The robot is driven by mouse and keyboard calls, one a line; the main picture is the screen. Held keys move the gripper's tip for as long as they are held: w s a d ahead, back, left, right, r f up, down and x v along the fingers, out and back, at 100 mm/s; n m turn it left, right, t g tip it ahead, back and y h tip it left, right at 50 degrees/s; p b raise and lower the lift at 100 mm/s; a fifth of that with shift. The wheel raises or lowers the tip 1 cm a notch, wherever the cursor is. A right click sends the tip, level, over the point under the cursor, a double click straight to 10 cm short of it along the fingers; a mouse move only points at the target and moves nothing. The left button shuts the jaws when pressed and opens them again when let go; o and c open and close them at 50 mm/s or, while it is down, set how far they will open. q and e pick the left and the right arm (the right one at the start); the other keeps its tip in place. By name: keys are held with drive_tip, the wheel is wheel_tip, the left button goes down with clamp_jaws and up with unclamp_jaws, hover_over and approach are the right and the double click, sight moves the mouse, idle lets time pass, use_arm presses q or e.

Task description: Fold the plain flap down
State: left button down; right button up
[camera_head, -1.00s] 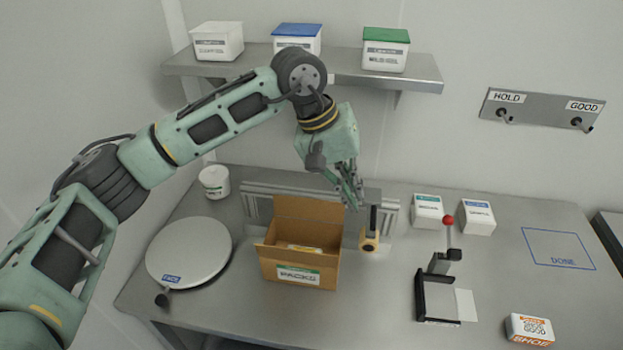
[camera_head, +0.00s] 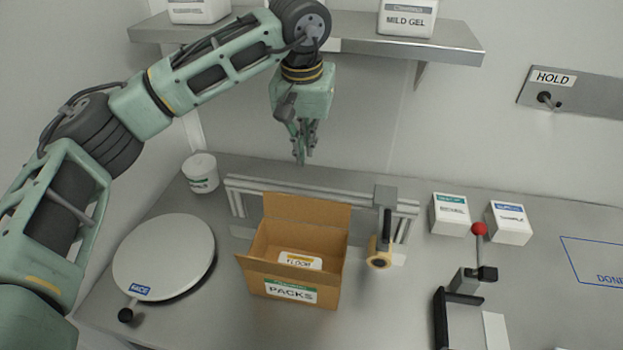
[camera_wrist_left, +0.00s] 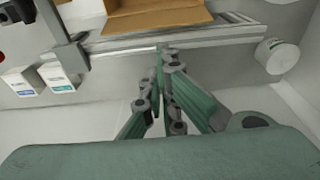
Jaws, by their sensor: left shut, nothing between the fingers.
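An open brown cardboard box (camera_head: 322,294) with a "PACKS" label (camera_head: 291,291) on its front stands on the steel table. Its plain back flap (camera_head: 307,212) stands up, tilted slightly back. A white pack labelled "FLOOR" (camera_head: 300,260) lies inside the box. My left gripper (camera_head: 301,162) is shut and empty, above and behind the back flap, apart from it. In the left wrist view the shut fingers (camera_wrist_left: 167,58) point toward the rail, with the brown flap (camera_wrist_left: 158,18) beyond them. My right gripper is not in view.
A metal rail (camera_head: 240,184) runs behind the box. A tape dispenser (camera_head: 380,250) stands close on its right. A round scale (camera_head: 165,255) and a white tub (camera_head: 200,173) are on the left. A red-knobbed lever device (camera_head: 479,229) stands at right. A wall shelf (camera_head: 350,40) is above.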

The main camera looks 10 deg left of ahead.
sight(310, 186)
use_arm(q)
drive_tip(key=f+p, duration=0.1)
drive_tip(key=f, duration=0.2)
drive_tip(key=w+f+p, duration=0.1)
drive_tip(key=f, duration=0.2)
drive_tip(key=f+p, duration=0.2)
drive_tip(key=f, duration=0.1)
drive_tip(key=shift+w, duration=0.35)
drive_tip(key=shift+f, duration=0.6)
